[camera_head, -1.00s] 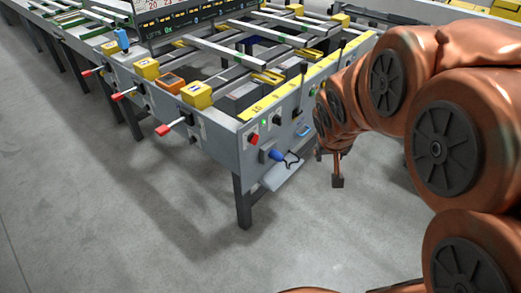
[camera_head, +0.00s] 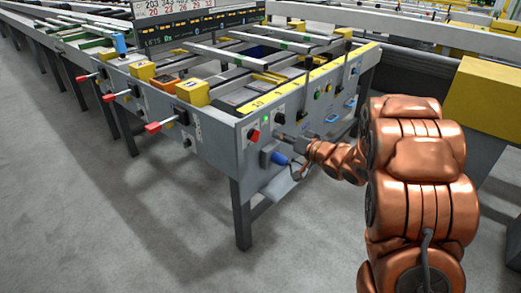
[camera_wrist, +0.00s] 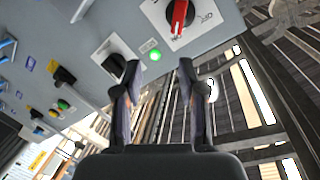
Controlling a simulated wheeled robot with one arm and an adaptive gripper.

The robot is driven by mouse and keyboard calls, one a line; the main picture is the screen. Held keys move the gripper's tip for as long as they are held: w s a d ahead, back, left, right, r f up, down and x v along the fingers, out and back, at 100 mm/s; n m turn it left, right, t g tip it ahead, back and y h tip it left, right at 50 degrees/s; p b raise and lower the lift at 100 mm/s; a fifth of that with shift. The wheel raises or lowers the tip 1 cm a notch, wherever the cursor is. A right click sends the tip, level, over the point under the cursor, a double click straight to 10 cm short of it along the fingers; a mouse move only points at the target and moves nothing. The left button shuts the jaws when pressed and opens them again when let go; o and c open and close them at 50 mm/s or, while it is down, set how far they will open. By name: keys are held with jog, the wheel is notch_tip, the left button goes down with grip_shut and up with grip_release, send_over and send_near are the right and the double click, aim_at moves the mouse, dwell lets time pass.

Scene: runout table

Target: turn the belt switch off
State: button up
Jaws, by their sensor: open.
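On the end panel (camera_head: 226,150) of the runout table, a black rotary knob (camera_head: 280,118) sits on a pale plate. It also shows in the wrist view (camera_wrist: 115,65), with its markings too small to read. Beside it are a lit green lamp (camera_wrist: 155,55) and a red rotary handle (camera_wrist: 179,14) on a white plate marked OFF. The red handle also shows in the head view (camera_head: 253,135). I cannot tell which is the belt switch. My gripper (camera_wrist: 159,66) is open and faces the panel. Its left finger overlaps the black knob's edge; contact is unclear.
A blue plug-like part (camera_head: 279,158) with a cable projects below the controls. Red-tipped levers (camera_head: 153,127) stick out along the left side. Farther along the panel are yellow and green buttons (camera_wrist: 63,104). Open grey floor (camera_head: 90,220) lies in front.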

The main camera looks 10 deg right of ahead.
aim_at(259, 136)
jog(key=w+a+f+y+b, duration=0.2)
jog(key=w+a+y+b, duration=0.1)
jog(key=w+a, duration=0.2)
jog(key=shift+a+f, duration=0.15)
jog(key=shift+a, duration=0.65)
jog(key=shift+c, duration=0.4)
grip_shut()
